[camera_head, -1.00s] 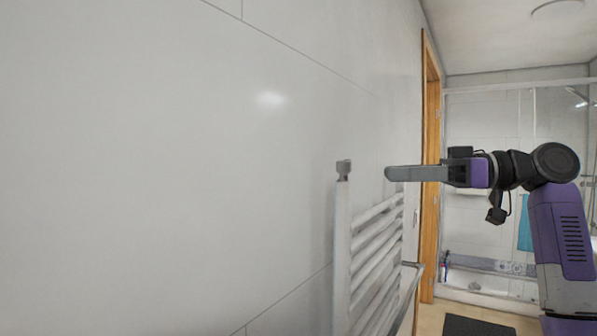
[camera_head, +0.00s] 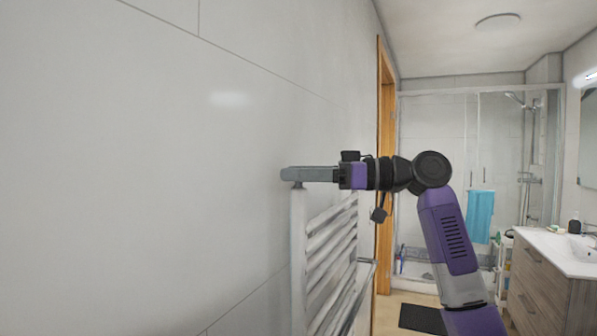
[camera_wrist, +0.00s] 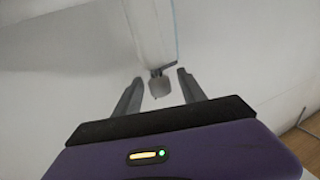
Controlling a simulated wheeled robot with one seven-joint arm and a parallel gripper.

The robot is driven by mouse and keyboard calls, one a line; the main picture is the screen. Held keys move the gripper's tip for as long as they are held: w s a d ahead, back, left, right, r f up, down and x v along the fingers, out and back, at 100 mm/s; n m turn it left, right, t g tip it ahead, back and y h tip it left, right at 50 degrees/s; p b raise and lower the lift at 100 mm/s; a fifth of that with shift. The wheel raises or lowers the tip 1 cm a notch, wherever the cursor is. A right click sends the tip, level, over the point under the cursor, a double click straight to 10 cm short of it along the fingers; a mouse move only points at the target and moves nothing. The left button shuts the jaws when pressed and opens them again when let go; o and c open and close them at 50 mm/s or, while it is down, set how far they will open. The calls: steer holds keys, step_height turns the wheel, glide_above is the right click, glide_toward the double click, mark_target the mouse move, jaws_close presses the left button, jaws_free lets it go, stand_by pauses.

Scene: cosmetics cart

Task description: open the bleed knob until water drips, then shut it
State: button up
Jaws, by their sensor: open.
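The white towel radiator (camera_head: 298,240) stands against the wall on the left in the head view. The grey bleed knob (camera_wrist: 158,87) sits at the end of its post, joined by a short dark stem in the wrist view. In the head view only a small part of the knob (camera_head: 298,185) shows under my fingers. My gripper (camera_head: 287,174) is level at the top of the post. In the wrist view my gripper (camera_wrist: 160,76) is open, with one finger on each side of the knob and a gap to both. No water shows.
The tiled wall (camera_head: 150,180) runs close along the left. A wooden door frame (camera_head: 386,110) and a glass shower (camera_head: 470,130) lie beyond. A vanity (camera_head: 550,280) stands at the right, and a dark mat (camera_head: 422,318) lies on the floor.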

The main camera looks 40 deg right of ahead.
jaws_close()
steer(key=shift+m+t+h+b, duration=0.3)
steer(key=shift+h, duration=0.1)
steer(key=m+t+h+b, duration=0.1)
steer(key=m+h, duration=0.1)
steer(key=shift+h, duration=0.3)
steer(key=m+h, duration=0.1)
steer(key=h, duration=0.1)
steer(key=m+t+h, duration=0.1)
steer(key=h, duration=0.1)
steer(key=shift+a+m+t+b, duration=0.1)
steer(key=shift+m+t+b, duration=0.2)
steer(key=m+h, duration=0.2)
steer(key=h, duration=0.1)
steer(key=m+h, duration=0.2)
steer(key=h, duration=0.1)
steer(key=shift+r+h, duration=0.1)
steer(key=shift+h, duration=0.3)
steer(key=shift+m+g+h+p, duration=0.5)
steer(key=shift+m+h, duration=0.9)
steer(key=shift+h, duration=0.4)
steer(key=shift+m+h, duration=0.3)
steer(key=shift+h, duration=0.1)
